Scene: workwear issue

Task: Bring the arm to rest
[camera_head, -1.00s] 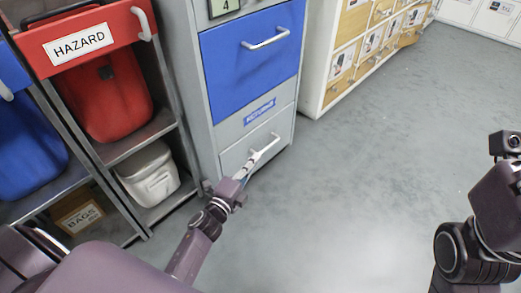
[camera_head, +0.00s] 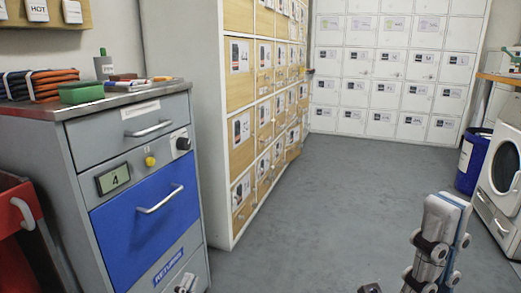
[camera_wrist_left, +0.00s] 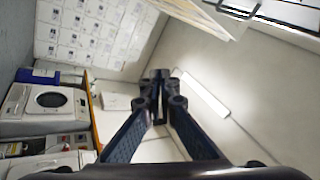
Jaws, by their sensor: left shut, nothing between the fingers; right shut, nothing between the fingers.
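My left gripper shows in the left wrist view (camera_wrist_left: 160,80); its dark fingers are together with nothing between them. It points upward, with the ceiling and a light strip behind it. I cannot make it out clearly in the head view. My right gripper (camera_head: 448,205) stands upright at the lower right of the head view, its pale fingers together and empty, over open floor. The grey cabinet with the blue drawer (camera_head: 145,225) is at the left. A pale handle-like shape (camera_head: 185,284) shows below its returns label, cut off by the frame's lower edge.
A tall wooden-door locker unit (camera_head: 240,80) stands beside the cabinet, white lockers (camera_head: 390,95) at the back. A washing machine (camera_head: 500,175) and blue bin (camera_head: 474,160) are at the right. A red bin (camera_head: 20,205) is far left. The middle floor is clear.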

